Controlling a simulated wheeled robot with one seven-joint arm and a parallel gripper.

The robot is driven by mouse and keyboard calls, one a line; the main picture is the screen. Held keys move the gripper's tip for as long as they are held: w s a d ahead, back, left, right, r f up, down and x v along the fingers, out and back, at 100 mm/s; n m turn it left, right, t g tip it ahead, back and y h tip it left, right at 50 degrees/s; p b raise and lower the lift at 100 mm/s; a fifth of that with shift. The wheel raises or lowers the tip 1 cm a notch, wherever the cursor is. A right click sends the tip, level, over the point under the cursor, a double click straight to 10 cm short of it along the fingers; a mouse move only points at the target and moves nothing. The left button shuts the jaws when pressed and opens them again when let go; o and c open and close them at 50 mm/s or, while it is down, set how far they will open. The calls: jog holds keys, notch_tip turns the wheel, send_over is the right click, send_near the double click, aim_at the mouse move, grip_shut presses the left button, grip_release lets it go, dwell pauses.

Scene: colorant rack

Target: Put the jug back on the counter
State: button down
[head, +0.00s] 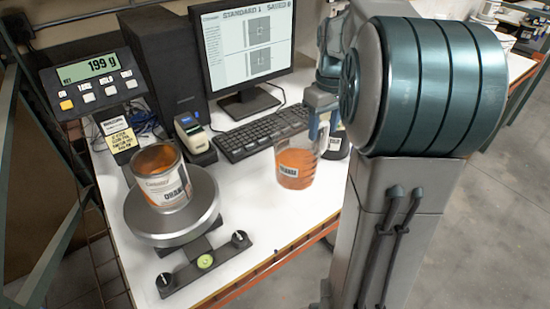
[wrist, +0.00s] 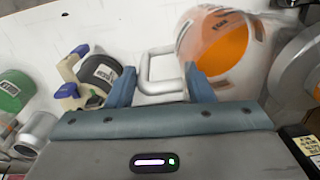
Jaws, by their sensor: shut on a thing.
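The clear jug (head: 297,160) holds orange liquid and stands upright over the white counter (head: 250,200), in front of the keyboard. I cannot tell whether its base touches the counter. In the wrist view the jug (wrist: 232,45) is at the upper right, its handle (wrist: 158,72) between my fingers. My gripper (wrist: 160,88) is shut on this handle. In the head view my gripper (head: 323,120) is at the jug's right side, partly hidden behind the jug and my arm.
A paint can (head: 162,178) sits on the round scale (head: 174,218) at left; the display (head: 100,80) reads 199 g. A keyboard (head: 262,132) and monitor (head: 245,45) stand behind. A dark labelled container (head: 337,146) is close right of the jug.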

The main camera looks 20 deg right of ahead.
aim_at(286, 134)
jog(key=w+a+f, duration=0.2)
jog(key=w+a+f+p, duration=0.1)
jog(key=w+a, duration=0.1)
jog(key=w+a+f+p, duration=0.1)
jog(key=w+a+f, duration=0.1)
jog(key=a, duration=0.1)
jog(key=shift+w+f, duration=0.15)
jog(key=shift+f, duration=0.2)
jog(key=shift+f+p, duration=0.4)
jog(key=shift+f, duration=1.5)
jog(key=shift+f, duration=0.15)
jog(key=c, duration=0.7)
grip_release()
